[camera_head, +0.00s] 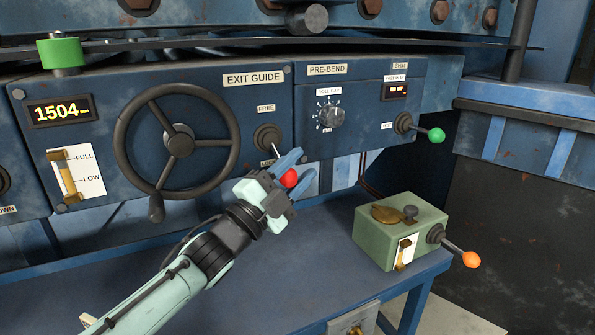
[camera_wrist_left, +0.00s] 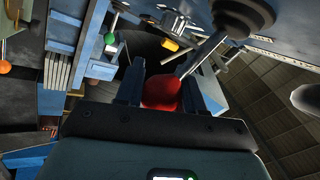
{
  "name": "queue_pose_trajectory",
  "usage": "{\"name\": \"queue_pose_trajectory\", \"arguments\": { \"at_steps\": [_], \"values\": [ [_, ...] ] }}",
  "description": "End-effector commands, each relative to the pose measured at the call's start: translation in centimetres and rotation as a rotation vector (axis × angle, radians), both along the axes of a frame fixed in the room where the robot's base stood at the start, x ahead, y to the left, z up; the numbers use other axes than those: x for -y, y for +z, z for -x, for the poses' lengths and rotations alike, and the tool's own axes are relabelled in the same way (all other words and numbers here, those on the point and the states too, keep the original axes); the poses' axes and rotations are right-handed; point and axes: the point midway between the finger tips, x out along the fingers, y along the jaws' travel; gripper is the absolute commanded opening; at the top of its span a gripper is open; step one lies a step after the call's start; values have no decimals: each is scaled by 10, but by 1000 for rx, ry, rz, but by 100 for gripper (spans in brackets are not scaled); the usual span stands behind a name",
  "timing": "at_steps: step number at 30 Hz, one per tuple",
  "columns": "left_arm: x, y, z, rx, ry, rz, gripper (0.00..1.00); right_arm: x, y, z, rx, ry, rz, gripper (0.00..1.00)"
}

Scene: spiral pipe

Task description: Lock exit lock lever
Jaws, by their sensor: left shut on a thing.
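The exit lock lever is a thin metal rod with a red ball knob (camera_head: 289,178), coming from a dark round hub (camera_head: 267,138) on the exit guide panel. The rod slants down and right from the hub, between the labels FREE above and one mostly hidden below. My left gripper (camera_head: 290,170) has its blue fingers around the red knob. In the left wrist view the red knob (camera_wrist_left: 161,92) sits between the two fingers (camera_wrist_left: 170,90), with the rod running up right to the hub (camera_wrist_left: 243,14). My right gripper is not in view.
A handwheel (camera_head: 178,142) is on the panel left of the lever. A green-knobbed lever (camera_head: 435,135) is at the right. A green box (camera_head: 400,230) with an orange-knobbed lever (camera_head: 470,259) stands on the blue table (camera_head: 250,290), right of my arm.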

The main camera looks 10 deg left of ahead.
Motion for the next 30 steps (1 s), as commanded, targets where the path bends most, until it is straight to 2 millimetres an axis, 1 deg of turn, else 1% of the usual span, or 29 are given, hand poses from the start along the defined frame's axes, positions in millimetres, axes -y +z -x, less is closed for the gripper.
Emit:
{"name": "queue_pose_trajectory", "arguments": {
  "at_steps": [1,11,12,14,25,28,30],
  "values": [
    [-1,-12,-5,-28,4,-1,0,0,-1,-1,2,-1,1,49],
    [-2,-13,-6,-30,6,0,0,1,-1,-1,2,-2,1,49],
    [-2,-13,-6,-31,6,-1,41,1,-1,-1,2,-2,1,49],
    [-2,-13,-6,-30,6,-1,61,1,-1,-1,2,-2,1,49],
    [-2,-7,-3,-17,5,0,62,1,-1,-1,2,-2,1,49],
    [-6,-10,2,-16,4,-1,62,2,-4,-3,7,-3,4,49],
    [-11,-13,10,-15,6,-1,62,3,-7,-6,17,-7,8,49]
  ]
}}
